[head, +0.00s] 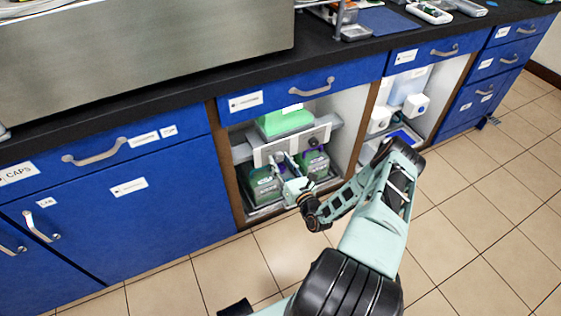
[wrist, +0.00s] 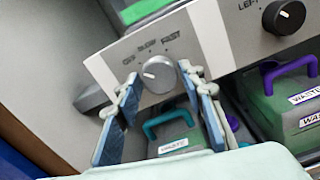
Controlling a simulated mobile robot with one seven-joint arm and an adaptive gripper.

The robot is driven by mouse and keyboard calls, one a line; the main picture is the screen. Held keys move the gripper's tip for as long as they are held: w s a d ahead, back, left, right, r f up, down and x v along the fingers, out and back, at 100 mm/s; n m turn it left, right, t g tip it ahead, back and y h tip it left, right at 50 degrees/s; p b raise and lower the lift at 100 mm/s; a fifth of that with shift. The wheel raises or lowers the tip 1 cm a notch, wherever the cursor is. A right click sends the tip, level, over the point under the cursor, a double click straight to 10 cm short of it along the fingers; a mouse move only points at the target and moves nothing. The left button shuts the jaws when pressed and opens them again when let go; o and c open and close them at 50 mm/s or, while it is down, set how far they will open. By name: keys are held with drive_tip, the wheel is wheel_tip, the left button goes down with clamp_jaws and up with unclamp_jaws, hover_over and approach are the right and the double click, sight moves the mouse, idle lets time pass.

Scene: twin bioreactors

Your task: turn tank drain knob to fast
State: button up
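The silver drain knob (wrist: 159,75) is on a light panel (wrist: 110,62) marked OFF, SLOW and FAST. Its white mark sits on its left side, nearest the OFF label. My gripper (wrist: 160,80) is open, with one blue-padded finger to the left of the knob and one to its right. The fingertips are very close to the knob; I cannot tell whether they touch it. In the head view my gripper (head: 290,170) reaches into the open cabinet bay, at the panel front (head: 265,156), and partly hides the knob.
A black knob (wrist: 284,15) marked LEFT is to the right on the panel. Below are green waste containers, one with a teal handle (wrist: 170,120), one with a purple handle (wrist: 285,70). Wooden bay sides (head: 229,168) flank the opening. The tiled floor in front (head: 165,290) is clear.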

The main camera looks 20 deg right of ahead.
drive_tip(key=c, duration=0.7)
drive_tip(key=shift+m, duration=0.3)
drive_tip(key=m, duration=0.3)
drive_tip(key=shift+m, duration=0.4)
drive_tip(key=m, duration=0.3)
drive_tip(key=shift+m+b, duration=0.3)
drive_tip(key=m, duration=0.5)
drive_tip(key=shift+r, duration=0.1)
drive_tip(key=shift+a+r+m+b, duration=0.1)
drive_tip(key=shift+m+b, duration=0.3)
drive_tip(key=shift+m, duration=2.1)
